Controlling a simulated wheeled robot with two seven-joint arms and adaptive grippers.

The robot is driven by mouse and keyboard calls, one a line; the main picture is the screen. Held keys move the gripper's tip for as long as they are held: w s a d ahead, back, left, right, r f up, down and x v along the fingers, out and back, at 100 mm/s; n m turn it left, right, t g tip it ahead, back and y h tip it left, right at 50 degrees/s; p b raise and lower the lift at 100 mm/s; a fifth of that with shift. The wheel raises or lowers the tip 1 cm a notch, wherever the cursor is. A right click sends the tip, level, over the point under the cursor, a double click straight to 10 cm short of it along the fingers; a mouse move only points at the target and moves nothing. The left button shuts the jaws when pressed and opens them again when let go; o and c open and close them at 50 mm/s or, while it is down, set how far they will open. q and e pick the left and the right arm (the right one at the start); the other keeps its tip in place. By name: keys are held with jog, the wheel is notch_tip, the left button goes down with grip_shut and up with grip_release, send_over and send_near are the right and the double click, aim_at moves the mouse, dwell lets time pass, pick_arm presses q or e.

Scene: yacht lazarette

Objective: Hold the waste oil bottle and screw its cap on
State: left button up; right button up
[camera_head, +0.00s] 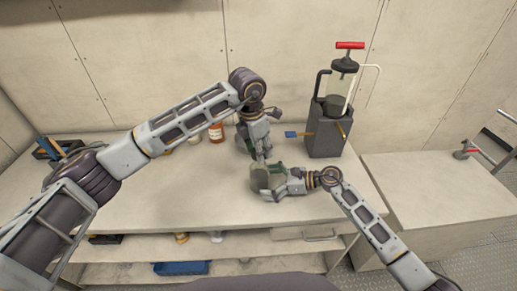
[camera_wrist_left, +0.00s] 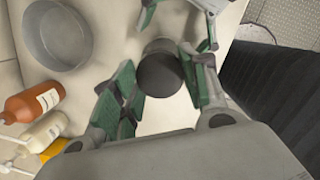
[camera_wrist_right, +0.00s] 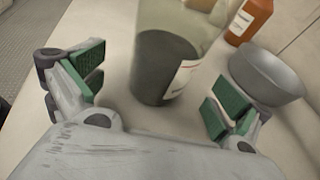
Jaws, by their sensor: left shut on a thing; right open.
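The waste oil bottle (camera_wrist_right: 165,65), clear with dark oil and a white label, stands on the counter; it also shows in the head view (camera_head: 259,178). My left gripper (camera_head: 262,157) points down over the bottle. In the left wrist view a dark round thing, seemingly the cap (camera_wrist_left: 160,70), is between its closed fingers. The cap's contact with the bottle neck is hidden. My right gripper (camera_head: 270,181) is low at the bottle's side, coming from the right. Its fingers are open, with the bottle between and ahead of them. I cannot tell whether they touch it.
A grey bowl (camera_wrist_left: 57,35) stands near an orange bottle (camera_wrist_right: 250,18) and a white bottle (camera_wrist_left: 42,130). A pump with a red handle (camera_head: 329,128) stands at the back right, with a blue item (camera_head: 291,134) beside it. The counter's front left is clear.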

jog(key=shift+x, duration=1.1)
jog(key=c, duration=1.3)
jog(key=shift+o, duration=0.2)
